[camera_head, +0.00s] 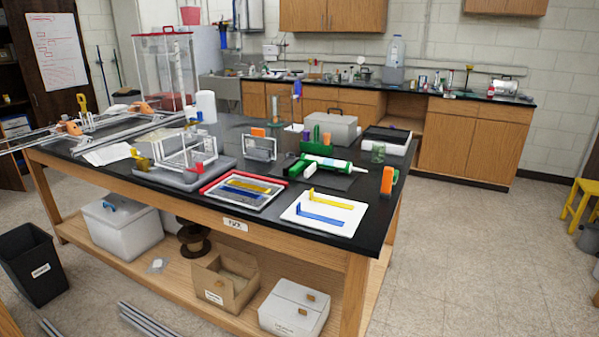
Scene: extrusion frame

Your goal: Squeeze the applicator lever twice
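A green and white applicator (333,163) lies on a dark mat (341,180) on the black-topped table, right of the middle. Its white tube points right and its green end is at the left. Its lever is too small to make out clearly. Neither of my grippers shows in the head view.
The black table (376,236) has a red-rimmed tray (206,187), a white board with yellow and blue brackets (347,224), and an orange-topped tool (388,181) near its right edge. A clear frame on a grey base (215,172) stands left.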

